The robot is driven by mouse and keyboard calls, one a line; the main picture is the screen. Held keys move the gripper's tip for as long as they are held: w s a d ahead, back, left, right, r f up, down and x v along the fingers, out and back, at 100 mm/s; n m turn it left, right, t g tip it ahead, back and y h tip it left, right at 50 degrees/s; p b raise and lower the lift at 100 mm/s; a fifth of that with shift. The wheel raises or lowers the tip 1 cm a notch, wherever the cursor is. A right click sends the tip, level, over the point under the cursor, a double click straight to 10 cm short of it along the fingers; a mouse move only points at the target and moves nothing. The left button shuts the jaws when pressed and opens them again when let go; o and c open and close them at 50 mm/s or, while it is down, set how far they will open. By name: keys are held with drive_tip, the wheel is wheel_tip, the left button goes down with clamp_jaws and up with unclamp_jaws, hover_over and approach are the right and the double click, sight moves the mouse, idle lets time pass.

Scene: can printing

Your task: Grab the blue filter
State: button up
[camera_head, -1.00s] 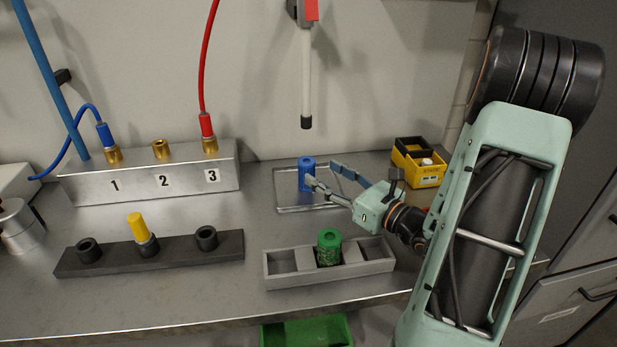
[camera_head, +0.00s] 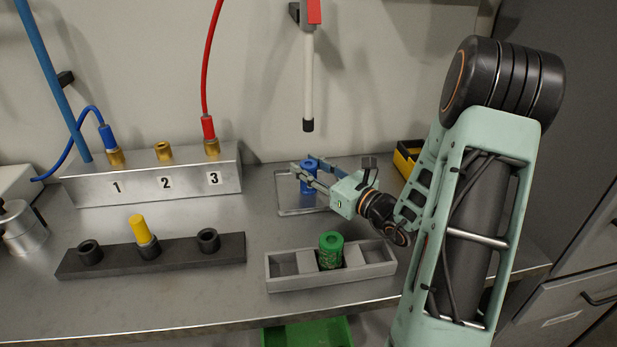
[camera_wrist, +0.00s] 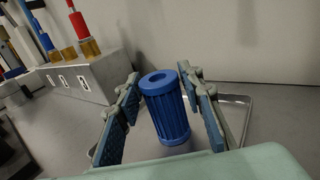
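The blue filter (camera_head: 307,184) is a ribbed cylinder with a hole in its top. It stands upright on a shallow metal tray (camera_head: 285,205) at the back of the bench. My gripper (camera_head: 301,167) is open, with one finger on each side of the filter. In the wrist view, the blue filter (camera_wrist: 166,108) stands between the two padded fingers of my gripper (camera_wrist: 163,105). A gap shows on the left side, and the right finger is close to it. I cannot tell whether the right finger touches it.
A grey holder (camera_head: 285,284) with a green filter (camera_head: 330,250) stands in front. A dark rack (camera_head: 195,255) holds a yellow-topped piece (camera_head: 139,229). A metal block (camera_head: 215,181) numbered 1 to 3 is at the left. A yellow bin (camera_head: 406,157) is partly hidden behind my arm.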

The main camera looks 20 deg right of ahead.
drive_tip(key=c, duration=0.8)
drive_tip(key=shift+c, duration=0.2)
